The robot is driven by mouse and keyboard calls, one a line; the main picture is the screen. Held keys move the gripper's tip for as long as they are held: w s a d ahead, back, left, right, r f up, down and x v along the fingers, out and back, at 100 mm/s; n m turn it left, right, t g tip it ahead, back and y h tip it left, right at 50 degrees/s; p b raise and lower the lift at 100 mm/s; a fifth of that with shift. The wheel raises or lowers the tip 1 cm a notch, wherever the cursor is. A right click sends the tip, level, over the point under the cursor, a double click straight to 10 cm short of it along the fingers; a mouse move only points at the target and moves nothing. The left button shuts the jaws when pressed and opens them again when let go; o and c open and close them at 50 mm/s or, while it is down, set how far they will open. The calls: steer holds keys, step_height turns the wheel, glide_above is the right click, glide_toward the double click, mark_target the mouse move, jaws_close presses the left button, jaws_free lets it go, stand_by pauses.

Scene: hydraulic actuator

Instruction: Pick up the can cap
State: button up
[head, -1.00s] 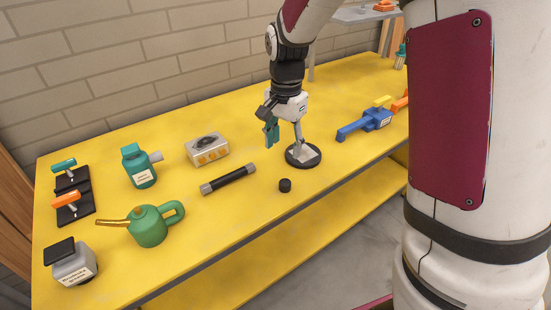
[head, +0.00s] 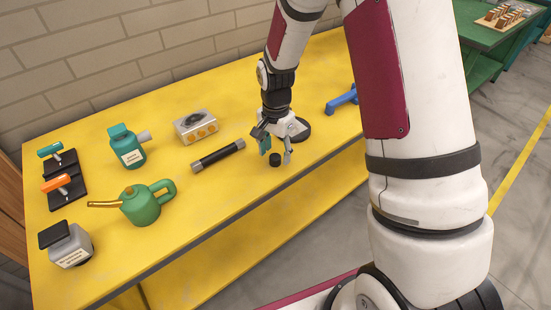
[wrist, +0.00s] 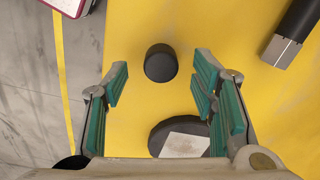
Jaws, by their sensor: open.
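The can cap is a small black cylinder (head: 275,159) standing on the yellow table (head: 200,215) near its front edge. In the wrist view the black cap (wrist: 160,63) lies ahead of the fingertips, roughly midway between them, with bare table around it. My gripper (head: 277,155) is just above the table, close to the cap, with its fingers apart. In the wrist view my gripper (wrist: 160,80) is open and empty, its green pads on both sides. I cannot tell the exact height of the fingertips over the cap.
A black round base with a light square (wrist: 185,142) lies close behind the cap. A black cylinder with metal ends (head: 218,156) lies to the left. A green oil can (head: 143,206), a teal bottle (head: 128,148) and a speckled box (head: 196,127) stand farther left. A blue tool (head: 343,100) lies right.

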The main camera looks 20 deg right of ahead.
steer(key=shift+f, duration=0.95)
steer(key=c, duration=0.9)
steer(key=shift+o, duration=0.2)
steer(key=shift+r, duration=0.1)
